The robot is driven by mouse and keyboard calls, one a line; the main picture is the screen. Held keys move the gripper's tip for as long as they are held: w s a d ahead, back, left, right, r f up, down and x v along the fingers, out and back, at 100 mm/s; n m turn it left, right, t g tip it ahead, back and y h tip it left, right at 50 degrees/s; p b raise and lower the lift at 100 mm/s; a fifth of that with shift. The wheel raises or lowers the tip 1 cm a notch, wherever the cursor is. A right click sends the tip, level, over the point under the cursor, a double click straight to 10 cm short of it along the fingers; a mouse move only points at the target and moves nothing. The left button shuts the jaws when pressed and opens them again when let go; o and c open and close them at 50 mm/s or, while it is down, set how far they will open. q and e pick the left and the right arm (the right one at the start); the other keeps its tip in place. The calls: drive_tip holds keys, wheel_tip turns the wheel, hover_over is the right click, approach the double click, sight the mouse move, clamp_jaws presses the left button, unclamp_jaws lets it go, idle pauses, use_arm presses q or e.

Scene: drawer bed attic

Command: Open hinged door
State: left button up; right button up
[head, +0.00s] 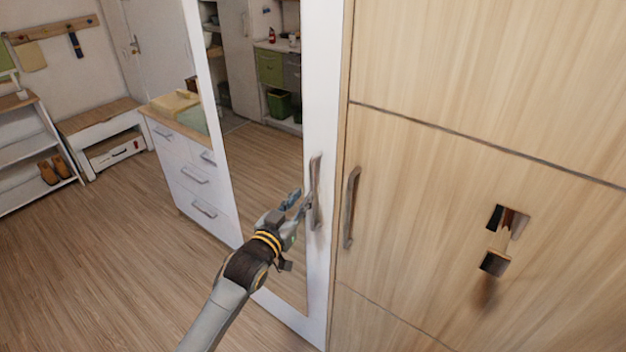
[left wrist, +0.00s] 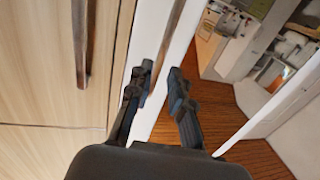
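A tall white-framed door (head: 327,120) with a mirror-like panel stands in the middle of the head view, and looks closed. Its upright metal handle (head: 316,190) is on the right side of the frame. My left gripper (head: 300,205) is at this handle, just left of it in the head view. In the left wrist view, my left gripper's fingers (left wrist: 161,86) are apart, with the lower end of the handle (left wrist: 174,32) at the gap between them. I cannot tell whether they touch it. My right gripper is not identifiable.
A wooden door (head: 420,215) with its own handle (head: 350,207) adjoins on the right. A small dark-ended piece (head: 495,264) shows on it. A white drawer unit (head: 185,170) and a shoe shelf (head: 30,150) stand left. The wooden floor (head: 110,260) between is clear.

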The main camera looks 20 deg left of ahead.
sight(311, 187)
use_arm(q)
drive_tip(key=shift+w+d+p, duration=0.15)
drive_tip(key=shift+w+p, duration=0.05)
drive_tip(key=shift+w, duration=0.85)
drive_tip(key=shift+w+d+p, duration=0.15)
drive_tip(key=shift+w+d, duration=0.05)
drive_tip(key=shift+w, duration=0.85)
drive_tip(key=shift+w+d+p, duration=0.15)
drive_tip(key=shift+w+p, duration=0.05)
drive_tip(key=shift+w, duration=0.85)
clamp_jaws()
